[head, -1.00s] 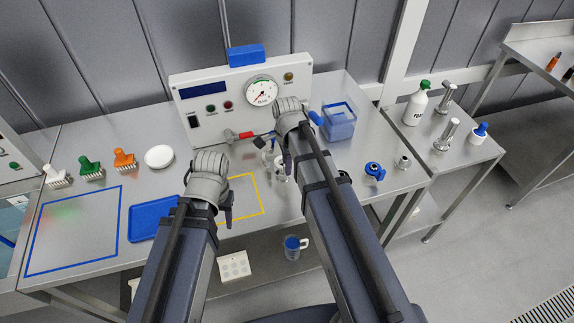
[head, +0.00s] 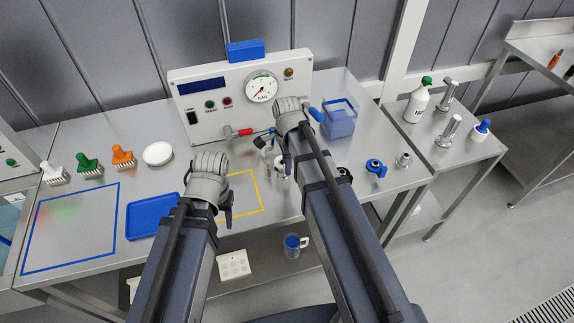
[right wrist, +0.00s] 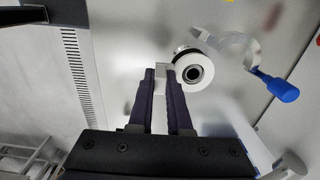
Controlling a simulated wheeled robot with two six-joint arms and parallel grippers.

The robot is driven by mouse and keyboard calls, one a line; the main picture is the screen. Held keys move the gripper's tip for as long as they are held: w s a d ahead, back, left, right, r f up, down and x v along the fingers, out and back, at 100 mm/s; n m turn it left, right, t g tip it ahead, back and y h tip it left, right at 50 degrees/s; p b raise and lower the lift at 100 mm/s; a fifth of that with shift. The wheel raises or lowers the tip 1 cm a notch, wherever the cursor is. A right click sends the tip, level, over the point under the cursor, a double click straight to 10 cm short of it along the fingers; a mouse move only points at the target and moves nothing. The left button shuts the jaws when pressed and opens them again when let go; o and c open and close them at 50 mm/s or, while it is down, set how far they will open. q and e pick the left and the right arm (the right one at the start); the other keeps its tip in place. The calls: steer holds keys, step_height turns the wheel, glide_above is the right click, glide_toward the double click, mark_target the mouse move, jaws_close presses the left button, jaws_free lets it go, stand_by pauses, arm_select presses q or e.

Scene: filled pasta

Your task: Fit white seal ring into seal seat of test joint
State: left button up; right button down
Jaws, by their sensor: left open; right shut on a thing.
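In the right wrist view, the white seal ring (right wrist: 208,74) is at the tips of my right gripper (right wrist: 161,80), which is shut on a pale piece of it. A round joint face with a dark hole (right wrist: 194,72) shows within the ring. I cannot tell whether the ring is seated or just in front of the seat. In the head view my right gripper (head: 284,165) is over the bench near the yellow outline, its arm hiding much of the work. My left gripper (head: 228,208) is open and apart, to the left.
A gauge panel (head: 203,133) stands behind. A blue-handled clamp (right wrist: 279,88) lies near the ring. A blue tray (head: 152,217), brushes (head: 88,165) and a white dish (head: 158,153) are to the left. A blue box (head: 339,122) and small fittings (head: 376,168) are to the right.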

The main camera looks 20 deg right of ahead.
steer(key=shift+s+f+b, duration=0.1)
steer(key=shift+f+b, duration=0.55)
steer(key=shift+f, duration=0.05)
stand_by(0.7)
steer(key=c, duration=0.8)
jaws_free()
steer(key=shift+o, duration=0.5)
steer(key=shift+o, duration=0.8)
steer(key=shift+w, duration=0.2)
steer(key=shift+r+p, duration=0.45)
steer(key=shift+p, duration=0.05)
step_height(320, 180, up, 6)
steer(key=p, duration=0.6)
steer(key=shift+s, duration=0.1)
